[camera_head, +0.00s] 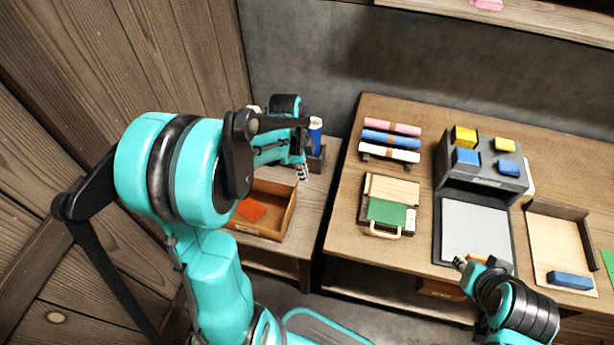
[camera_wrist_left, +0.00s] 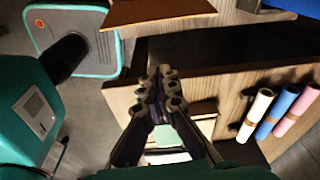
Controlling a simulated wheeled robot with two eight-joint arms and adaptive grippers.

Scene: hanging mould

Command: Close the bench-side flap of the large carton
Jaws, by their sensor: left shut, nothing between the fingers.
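The open brown carton (camera_head: 286,222) stands on the small left table, with a red-orange piece (camera_head: 251,210) inside. My left arm hides its left and back parts. In the left wrist view, a brown board (camera_wrist_left: 160,12) at the top edge looks like part of the carton, perhaps its flap; I cannot tell how it is tilted. My left gripper (camera_head: 302,172) is shut and empty, near the carton's back right corner. In the wrist view its fingertips (camera_wrist_left: 158,88) lie together, apart from the board. My right gripper (camera_head: 460,262) is at the bench's front edge, its fingers too small to judge.
A gap separates the left table from the bench (camera_head: 340,235). The bench holds coloured rolls (camera_head: 390,140), a green-and-wood case (camera_head: 388,212), a grey stand with blocks (camera_head: 480,180) and a tray (camera_head: 550,245). A blue bottle (camera_head: 315,130) stands behind my left gripper.

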